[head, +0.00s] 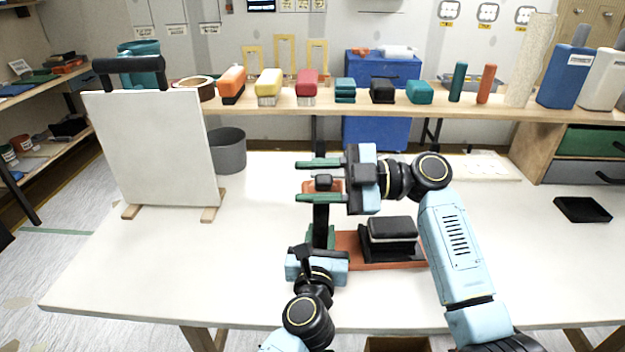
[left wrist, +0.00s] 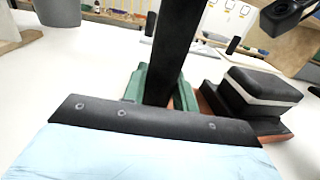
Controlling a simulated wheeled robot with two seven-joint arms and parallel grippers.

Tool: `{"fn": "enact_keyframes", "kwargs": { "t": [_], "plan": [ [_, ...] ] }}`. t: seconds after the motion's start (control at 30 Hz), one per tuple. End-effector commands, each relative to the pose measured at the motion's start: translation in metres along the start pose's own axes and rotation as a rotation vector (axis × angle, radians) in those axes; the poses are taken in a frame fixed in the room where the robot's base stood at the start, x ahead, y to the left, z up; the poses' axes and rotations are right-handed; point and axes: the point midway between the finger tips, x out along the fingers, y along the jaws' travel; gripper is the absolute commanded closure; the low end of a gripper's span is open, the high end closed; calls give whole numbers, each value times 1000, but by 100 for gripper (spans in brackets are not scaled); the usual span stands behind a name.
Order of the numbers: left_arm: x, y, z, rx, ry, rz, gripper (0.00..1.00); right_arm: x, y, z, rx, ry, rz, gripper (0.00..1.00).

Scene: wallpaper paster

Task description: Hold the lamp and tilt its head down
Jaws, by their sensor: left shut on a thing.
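The lamp has an upright black post (head: 320,216) on a flat orange base (head: 350,246), with a small orange and black head (head: 323,185) at its top. My left gripper (head: 320,237) is shut on the lower post, its green fingers on both sides. The left wrist view shows the post (left wrist: 180,50) between the green fingers (left wrist: 155,88). My right gripper (head: 320,181) comes from the right, its green fingers apart above and below the lamp head in the picture. The head lies between them, with a gap visible on the upper side.
A black block with a pale band (head: 392,230) stands at the base's right end. A white board on wooden feet (head: 155,150) stands at the left, near a grey bin (head: 228,150). A black tray (head: 582,209) lies at the right. The white tabletop (head: 180,270) is clear at front left.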

Motion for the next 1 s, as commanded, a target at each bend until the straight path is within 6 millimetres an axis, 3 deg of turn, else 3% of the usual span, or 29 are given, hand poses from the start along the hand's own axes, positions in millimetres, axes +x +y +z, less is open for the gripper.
{"fn": "enact_keyframes", "kwargs": {
  "t": [0.03, 0.37, 0.47, 0.8, 1.0],
  "plan": [
    [-1, 1, -7, 3, 13, 3, 100, 0, 0, 0, 0, 0, 0, 58],
    [-1, 1, -7, 3, 13, 3, 100, -5, 0, 0, 1, 0, 0, 58],
    [-1, 1, -7, 3, 13, 3, 100, -18, 0, 1, 1, -3, -1, 58],
    [-1, 1, -7, 2, 13, 2, 100, -89, 0, 0, 1, -3, 0, 58],
    [-1, 1, -7, 2, 13, 2, 100, -114, 0, 0, -1, -2, 0, 58]
  ]
}}
